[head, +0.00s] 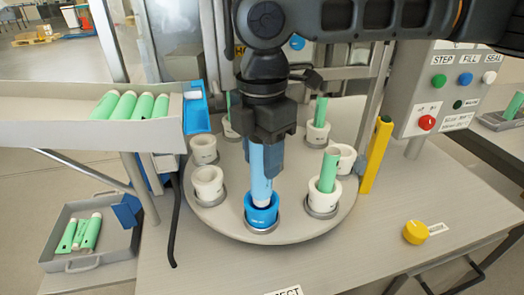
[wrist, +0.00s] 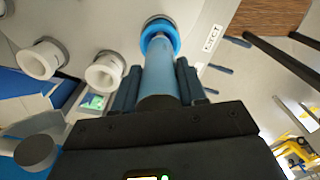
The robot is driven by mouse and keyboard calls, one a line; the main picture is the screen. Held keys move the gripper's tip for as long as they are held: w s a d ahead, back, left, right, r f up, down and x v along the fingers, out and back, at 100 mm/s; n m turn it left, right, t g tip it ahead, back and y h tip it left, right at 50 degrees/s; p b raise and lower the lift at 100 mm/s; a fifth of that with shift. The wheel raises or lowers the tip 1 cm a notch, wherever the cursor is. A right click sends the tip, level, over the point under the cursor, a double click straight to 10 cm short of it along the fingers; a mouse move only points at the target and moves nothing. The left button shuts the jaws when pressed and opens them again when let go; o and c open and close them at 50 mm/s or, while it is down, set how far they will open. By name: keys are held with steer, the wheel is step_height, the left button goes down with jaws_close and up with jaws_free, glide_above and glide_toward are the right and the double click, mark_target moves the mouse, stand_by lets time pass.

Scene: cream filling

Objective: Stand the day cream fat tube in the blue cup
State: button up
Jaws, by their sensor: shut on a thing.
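The day cream fat tube is light blue (head: 261,178) and stands nearly upright under my gripper (head: 264,150) in the head view. My gripper is shut on its upper part. The tube's lower end is at the mouth of the blue cup (head: 261,217), apparently inside the rim; how deep it sits is hidden. The blue cup stands at the front of the round turntable (head: 226,224). In the wrist view the tube (wrist: 160,75) runs from between my fingers (wrist: 158,88) to the blue cup (wrist: 160,34).
White cups stand around the turntable: one at left (head: 207,182) is empty, one at right holds a green tube (head: 328,170). A yellow post (head: 376,155) rises at right. A chute (head: 60,131) with green tubes is at left, and a grey tray (head: 92,262) lies below.

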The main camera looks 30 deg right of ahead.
steer(key=shift+f+b, duration=0.9)
steer(key=shift+f, duration=1.1)
steer(key=o, duration=1.1)
steer(key=shift+r, duration=0.1)
step_height(320, 180, up, 8)
steer(key=shift+f, duration=0.2)
